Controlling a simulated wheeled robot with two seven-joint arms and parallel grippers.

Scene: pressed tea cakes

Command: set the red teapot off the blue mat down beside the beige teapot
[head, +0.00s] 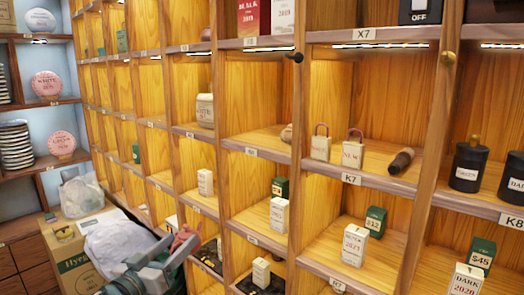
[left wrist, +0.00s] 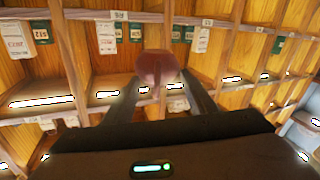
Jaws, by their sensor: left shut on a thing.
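My left gripper (head: 179,246) reaches in from the bottom of the head view, in front of the lower shelf compartments. It is shut on the red teapot (head: 184,235), which shows as a small reddish shape at its fingertips. In the left wrist view the red teapot (left wrist: 157,69) sits between the two fingers of the left gripper (left wrist: 160,88), and its details are blurred. I cannot make out the blue mat. I cannot identify the beige teapot for sure; a small tan rounded thing (head: 287,134) is partly hidden behind a shelf divider. My right gripper is not in view.
A wooden shelf wall with labelled compartments (head: 352,179) fills most of the head view. A cardboard box (head: 78,270) with white bags (head: 115,238) stands at lower left.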

